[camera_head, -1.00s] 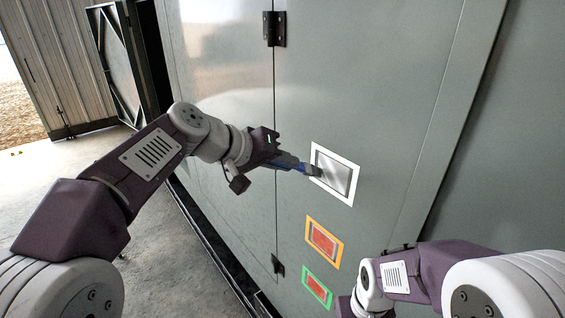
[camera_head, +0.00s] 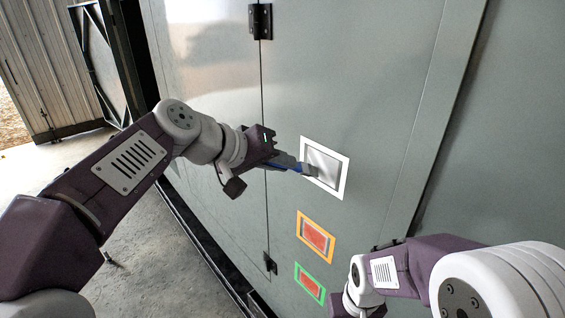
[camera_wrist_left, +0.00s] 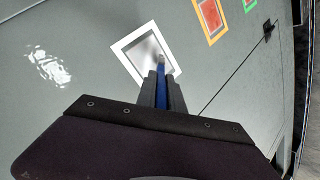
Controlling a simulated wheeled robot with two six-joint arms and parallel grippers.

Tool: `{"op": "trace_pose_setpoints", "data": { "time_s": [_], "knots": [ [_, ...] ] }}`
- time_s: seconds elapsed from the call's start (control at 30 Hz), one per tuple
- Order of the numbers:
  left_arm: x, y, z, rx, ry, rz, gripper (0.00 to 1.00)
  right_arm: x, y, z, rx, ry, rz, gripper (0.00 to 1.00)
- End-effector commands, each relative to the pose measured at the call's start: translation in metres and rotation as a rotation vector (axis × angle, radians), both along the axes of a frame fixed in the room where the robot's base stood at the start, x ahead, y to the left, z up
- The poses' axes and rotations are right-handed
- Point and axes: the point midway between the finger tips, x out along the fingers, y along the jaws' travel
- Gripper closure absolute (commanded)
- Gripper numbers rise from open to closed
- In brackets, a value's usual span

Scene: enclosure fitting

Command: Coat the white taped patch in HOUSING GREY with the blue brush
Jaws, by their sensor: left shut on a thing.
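The white taped patch (camera_head: 343,176) is a white tape frame on the grey-green enclosure panel, with a pale grey, slightly shiny inside. It also shows in the left wrist view (camera_wrist_left: 122,46). My left gripper (camera_head: 284,163) is shut on the blue brush (camera_head: 290,167), also seen in the left wrist view (camera_wrist_left: 163,88). The brush tip is at the patch's lower left inside area in the head view; I cannot tell if it touches. My right gripper (camera_head: 352,308) is low in the head view, partly cut off, and its fingers are not clear.
Below the white patch are an orange-taped patch (camera_head: 299,228) and a green-taped patch (camera_head: 297,278), both with red insides. Black hinges (camera_head: 260,21) sit on the door seam to the left. Open concrete floor (camera_head: 150,255) lies at the left.

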Motion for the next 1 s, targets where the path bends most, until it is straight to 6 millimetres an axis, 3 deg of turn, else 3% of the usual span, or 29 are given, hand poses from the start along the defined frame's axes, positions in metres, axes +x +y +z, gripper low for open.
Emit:
{"op": "trace_pose_setpoints", "data": {
  "time_s": [0.4,0.77,1.0],
  "knots": [
    [-0.029,0.041,-0.003,0.000,-0.002,0.002,1.00,0.000,0.000,-0.026,0.000,0.000,0.000,0.70],
    [-0.032,0.044,-0.001,0.000,-0.001,0.000,1.00,0.000,0.000,-0.027,0.000,0.000,0.000,0.70],
    [-0.045,0.064,-0.003,0.001,-0.002,0.003,1.00,0.000,0.000,-0.039,0.000,0.000,0.000,0.70]
  ]
}}
